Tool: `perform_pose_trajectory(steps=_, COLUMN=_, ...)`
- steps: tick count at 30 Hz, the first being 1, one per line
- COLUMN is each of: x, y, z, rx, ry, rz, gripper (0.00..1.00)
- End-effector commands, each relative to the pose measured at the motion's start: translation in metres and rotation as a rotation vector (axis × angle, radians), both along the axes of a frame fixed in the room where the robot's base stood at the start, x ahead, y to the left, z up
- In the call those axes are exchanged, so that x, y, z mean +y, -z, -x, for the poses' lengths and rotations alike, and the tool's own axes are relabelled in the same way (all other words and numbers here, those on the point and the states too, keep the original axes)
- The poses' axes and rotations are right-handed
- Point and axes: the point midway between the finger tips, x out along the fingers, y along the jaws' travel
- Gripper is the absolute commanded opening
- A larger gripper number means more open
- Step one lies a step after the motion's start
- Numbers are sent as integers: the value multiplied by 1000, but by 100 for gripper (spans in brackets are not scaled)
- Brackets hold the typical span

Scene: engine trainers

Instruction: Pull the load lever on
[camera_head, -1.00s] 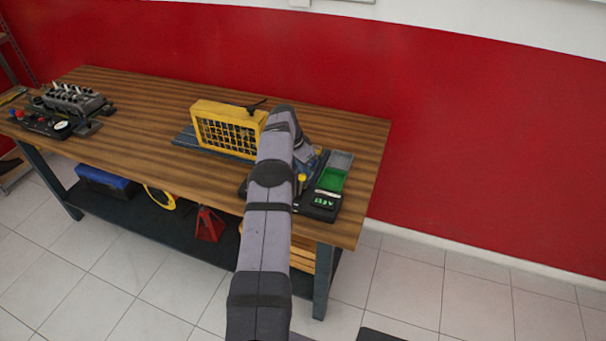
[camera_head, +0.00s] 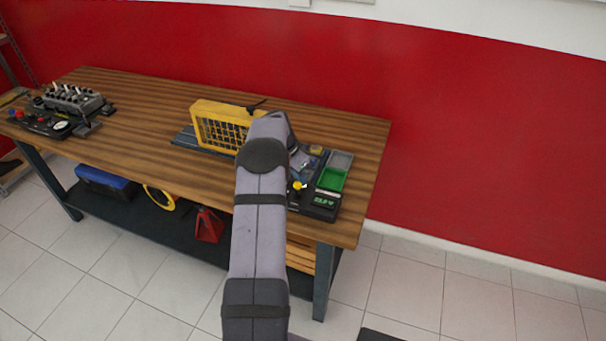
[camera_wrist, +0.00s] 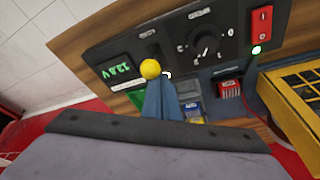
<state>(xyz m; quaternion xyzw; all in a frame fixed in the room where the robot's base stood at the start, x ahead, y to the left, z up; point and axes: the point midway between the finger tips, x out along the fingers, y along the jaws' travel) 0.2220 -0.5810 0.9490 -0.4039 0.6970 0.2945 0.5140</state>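The load lever's yellow ball knob (camera_wrist: 150,69) stands out from the black control panel (camera_wrist: 105,52) in the wrist view, beside the green digital readout (camera_wrist: 121,71). In the head view the knob (camera_head: 298,185) shows just right of my arm. My gripper (camera_wrist: 164,84) has its blue-grey fingers close together, with their tips right beside the knob. The knob is not between the fingertips; whether they touch it is unclear. The lever's stem is hidden. My arm hides the gripper in the head view.
A rotary dial (camera_wrist: 206,45), a red rocker switch (camera_wrist: 262,20) and a lit green lamp (camera_wrist: 256,50) are on the panel. The yellow grille housing (camera_head: 222,125) stands left of my arm. Another control unit (camera_head: 72,98) is at the bench's left end. The middle bench top is clear.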

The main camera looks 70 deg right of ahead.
Motion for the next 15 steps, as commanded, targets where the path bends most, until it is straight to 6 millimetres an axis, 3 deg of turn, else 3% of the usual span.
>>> perform_pose_trajectory(steps=1, x=5, y=7, z=1, rx=3, ry=1, rz=-12, gripper=0)
perform_pose_trajectory(steps=15, x=-2, y=3, z=1, rx=3, ry=0, rz=-4, gripper=0)
